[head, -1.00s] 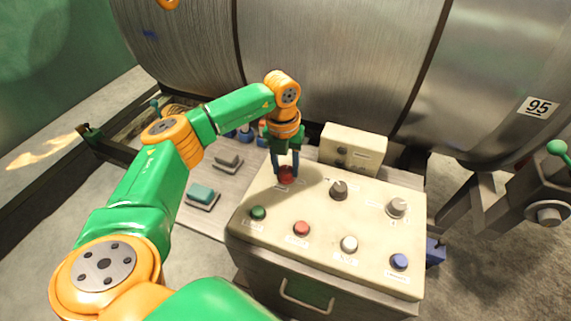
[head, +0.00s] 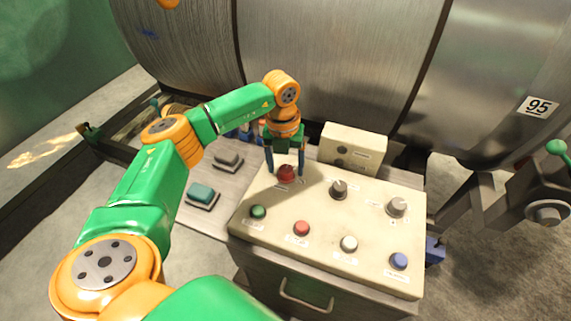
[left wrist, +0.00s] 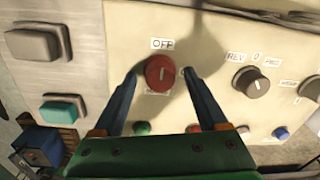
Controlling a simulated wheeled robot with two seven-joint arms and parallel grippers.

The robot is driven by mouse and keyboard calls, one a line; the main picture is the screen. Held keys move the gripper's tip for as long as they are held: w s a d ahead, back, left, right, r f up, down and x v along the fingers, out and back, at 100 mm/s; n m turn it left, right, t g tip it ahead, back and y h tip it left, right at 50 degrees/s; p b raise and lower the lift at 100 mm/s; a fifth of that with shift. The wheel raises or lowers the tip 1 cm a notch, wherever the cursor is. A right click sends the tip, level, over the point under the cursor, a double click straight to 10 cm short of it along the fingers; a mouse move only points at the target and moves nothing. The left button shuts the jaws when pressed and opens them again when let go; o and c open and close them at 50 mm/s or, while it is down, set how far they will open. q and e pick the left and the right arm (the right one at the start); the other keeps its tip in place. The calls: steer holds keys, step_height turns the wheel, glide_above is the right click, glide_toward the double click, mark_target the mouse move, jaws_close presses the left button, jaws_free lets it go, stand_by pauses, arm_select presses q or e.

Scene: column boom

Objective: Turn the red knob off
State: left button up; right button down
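The red knob (head: 286,174) sits at the back left of the cream control panel (head: 318,210). In the left wrist view the red knob (left wrist: 160,73) has a pale line that stands upright in the picture, in line with the label OFF (left wrist: 162,43) above it. A second label below it is too small to read. My left gripper (head: 286,171) is open, with one finger on each side of the knob. In the left wrist view both fingers of this gripper (left wrist: 158,72) stand apart from the knob. My right gripper is not in view.
Two grey knobs (head: 338,189) (head: 397,207) are right of the red one. Green (head: 258,212), red (head: 302,228), white (head: 349,244) and blue (head: 400,261) buttons line the panel's front. A small cream box (head: 352,148) stands behind. A large metal drum (head: 330,70) rises at the back.

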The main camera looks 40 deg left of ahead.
mark_target(284, 168)
arm_select(q)
step_height(284, 168, up, 6)
steer(key=shift+a+r+b, duration=0.1)
steer(key=shift+r+b, duration=0.05)
steer(key=shift+b, duration=0.65)
steer(key=shift+s+r, duration=0.1)
steer(key=shift+r, duration=0.3)
